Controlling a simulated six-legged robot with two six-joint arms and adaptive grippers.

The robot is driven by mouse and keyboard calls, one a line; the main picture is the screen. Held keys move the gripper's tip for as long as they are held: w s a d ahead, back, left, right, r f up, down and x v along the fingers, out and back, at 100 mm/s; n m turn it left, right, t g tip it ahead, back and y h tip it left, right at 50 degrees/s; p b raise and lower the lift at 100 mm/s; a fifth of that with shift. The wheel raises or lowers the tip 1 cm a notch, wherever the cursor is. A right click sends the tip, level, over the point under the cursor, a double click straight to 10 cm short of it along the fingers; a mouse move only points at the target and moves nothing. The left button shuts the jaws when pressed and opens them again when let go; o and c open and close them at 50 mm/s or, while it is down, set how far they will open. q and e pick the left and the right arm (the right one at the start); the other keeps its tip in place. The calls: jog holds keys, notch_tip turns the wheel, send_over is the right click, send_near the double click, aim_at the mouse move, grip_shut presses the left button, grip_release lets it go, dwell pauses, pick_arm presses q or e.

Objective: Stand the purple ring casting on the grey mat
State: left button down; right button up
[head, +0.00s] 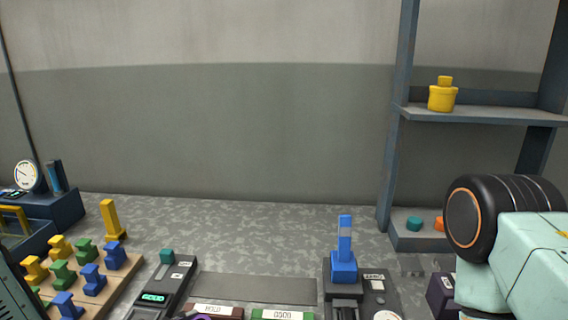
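A small purple curved edge (203,317), possibly the purple ring casting, shows at the bottom edge of the head view; the rest is cut off. A flat grey rectangle (255,288), which looks like the grey mat, lies at the front middle of the bench, and its visible surface is bare. Neither of my grippers shows. Part of my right arm comes in at the right edge, with its gripper out of the picture.
A board (118,278) at left holds several yellow, green and blue pieces. A device with a green display (160,293) stands left of the mat; a blue block with an upright post (344,262) stands right of it. A shelf (480,115) carries a yellow pot (442,97).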

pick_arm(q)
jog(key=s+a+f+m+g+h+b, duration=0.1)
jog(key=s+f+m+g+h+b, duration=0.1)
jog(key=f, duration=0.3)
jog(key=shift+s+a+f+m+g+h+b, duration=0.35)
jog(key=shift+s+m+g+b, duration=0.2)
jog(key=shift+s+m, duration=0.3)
